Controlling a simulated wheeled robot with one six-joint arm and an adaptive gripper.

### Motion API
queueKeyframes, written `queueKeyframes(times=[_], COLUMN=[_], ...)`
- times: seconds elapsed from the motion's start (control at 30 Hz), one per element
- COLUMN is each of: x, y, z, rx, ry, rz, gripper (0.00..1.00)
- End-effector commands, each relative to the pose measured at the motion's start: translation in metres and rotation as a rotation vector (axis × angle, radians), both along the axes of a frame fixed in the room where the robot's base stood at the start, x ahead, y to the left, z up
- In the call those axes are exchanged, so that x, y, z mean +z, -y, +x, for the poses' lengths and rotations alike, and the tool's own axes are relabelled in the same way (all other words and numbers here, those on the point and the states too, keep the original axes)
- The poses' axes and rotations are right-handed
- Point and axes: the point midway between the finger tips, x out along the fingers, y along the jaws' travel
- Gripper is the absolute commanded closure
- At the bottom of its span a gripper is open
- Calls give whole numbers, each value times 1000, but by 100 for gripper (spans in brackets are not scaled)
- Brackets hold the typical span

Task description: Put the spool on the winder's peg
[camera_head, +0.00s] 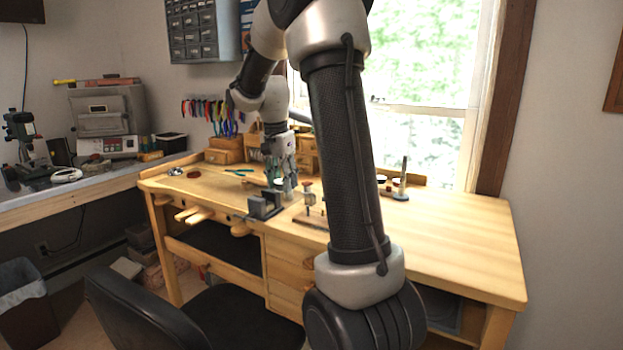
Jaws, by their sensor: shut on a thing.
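My gripper (286,188) is in the middle of the workbench, pointing down, low over the top behind a small grey block-like device. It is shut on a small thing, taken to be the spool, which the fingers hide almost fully. A small metal device on a brown base (312,220) stands just right of the gripper. Farther right, a low base with an upright dark post (404,170) stands near the window. I cannot tell for sure which of these two is the winder with its peg.
The grey block-like device (265,205) stands at the bench's front edge, close to my gripper. Small wooden drawers (306,150) and pliers on a rack (212,112) are behind. My own arm covers the bench's middle. The bench top (450,235) is clear at right.

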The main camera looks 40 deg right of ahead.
Motion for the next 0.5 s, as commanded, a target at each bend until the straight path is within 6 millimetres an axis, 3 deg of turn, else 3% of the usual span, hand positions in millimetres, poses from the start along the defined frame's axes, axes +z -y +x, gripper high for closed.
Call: queueKeyframes(times=[0.03,0.1,0.2,0.5], x=[2,5,8,-8], y=[17,32,45,51], z=[-11,-23,-33,-38], rx=[-60,-124,-182,-208], ry=[1,1,1,-2], rz=[0,-1,0,0], gripper=[82,82,82,82])
